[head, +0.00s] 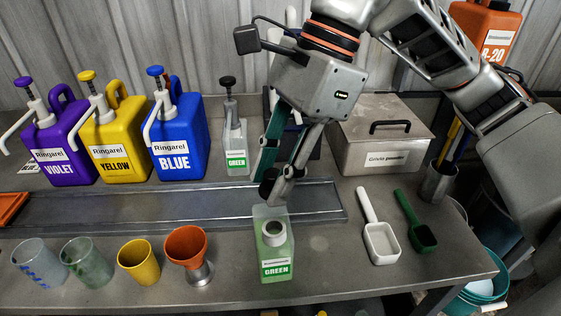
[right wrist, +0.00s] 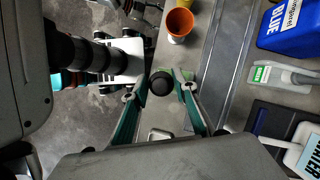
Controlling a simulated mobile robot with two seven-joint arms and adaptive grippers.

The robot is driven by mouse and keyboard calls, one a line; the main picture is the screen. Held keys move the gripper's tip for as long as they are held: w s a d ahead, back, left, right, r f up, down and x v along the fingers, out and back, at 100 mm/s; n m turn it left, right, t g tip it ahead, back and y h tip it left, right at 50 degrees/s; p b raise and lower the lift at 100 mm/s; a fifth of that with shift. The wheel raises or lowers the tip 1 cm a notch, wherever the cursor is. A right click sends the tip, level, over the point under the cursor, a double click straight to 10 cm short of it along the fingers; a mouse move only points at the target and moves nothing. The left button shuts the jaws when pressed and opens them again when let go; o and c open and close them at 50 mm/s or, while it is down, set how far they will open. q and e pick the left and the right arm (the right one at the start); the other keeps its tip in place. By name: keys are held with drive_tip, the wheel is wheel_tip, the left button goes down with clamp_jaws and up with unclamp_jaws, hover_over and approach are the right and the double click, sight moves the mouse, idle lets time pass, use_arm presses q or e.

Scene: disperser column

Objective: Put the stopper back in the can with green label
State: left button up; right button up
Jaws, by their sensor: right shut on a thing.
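The can with the green label (head: 265,264) stands upright near the table's front edge in the head view. It is translucent green, and its round white neck on top is open. My right gripper (head: 277,186) is above and just behind the can, pointing down. It is shut on a black round stopper, which shows between the fingertips (right wrist: 163,84) in the right wrist view as a dark ball (right wrist: 161,81). In the head view the fingers partly hide the stopper, and it is apart from the neck.
A smaller green-labelled pump bottle (head: 235,146) stands behind. Violet (head: 65,150), yellow (head: 118,145) and blue (head: 180,140) dispensers line the back left. White (head: 381,240) and green (head: 423,236) scoops lie right.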

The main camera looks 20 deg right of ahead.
drive_tip(key=shift+s+n, duration=0.25)
drive_tip(key=shift+n, duration=0.05)
drive_tip(key=shift+a+f, duration=0.1)
drive_tip(key=b, duration=0.4)
hover_over(266, 232)
drive_tip(key=d, duration=0.2)
drive_tip(key=shift+f, duration=2.85)
drive_tip(key=shift+w+a+f, duration=0.1)
drive_tip(key=shift+w+a, duration=0.1)
drive_tip(key=shift+f, duration=0.1)
drive_tip(key=shift+c, duration=0.2)
drive_tip(key=shift+f+b, duration=0.7)
drive_tip(key=o, duration=1.4)
drive_tip(key=shift+c, duration=0.2)
